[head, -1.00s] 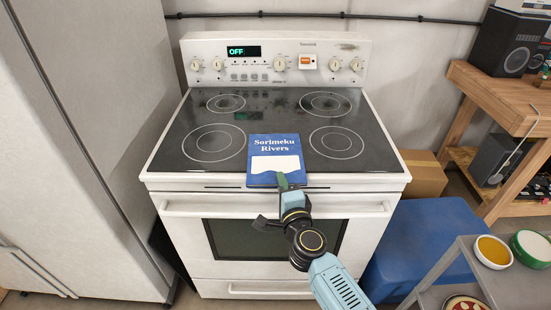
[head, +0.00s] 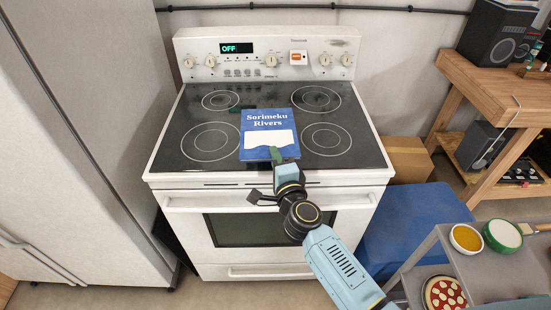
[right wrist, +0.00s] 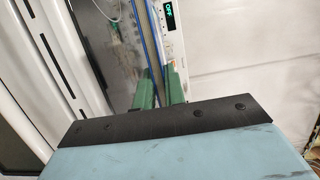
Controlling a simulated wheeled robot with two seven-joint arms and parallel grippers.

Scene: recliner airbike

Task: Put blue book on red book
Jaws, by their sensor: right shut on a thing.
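The blue book (head: 268,138), with white lettering "Sorimeku Rivers" on its cover, is in front of the dark cooktop in the head view. My right gripper (head: 276,154) is shut on its lower edge. In the right wrist view the book shows edge-on as a thin blue strip (right wrist: 150,45) between the green fingers (right wrist: 160,88). I cannot tell from the head view how high the book is above the cooktop. No red book shows in either view. My left gripper is not in view.
A white stove (head: 270,226) with a dark glass cooktop (head: 208,105) stands ahead. A grey cabinet (head: 80,120) is close on the left. A blue box (head: 412,222), a grey cart (head: 500,278) with bowls and a pizza, and a wooden bench (head: 490,90) are on the right.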

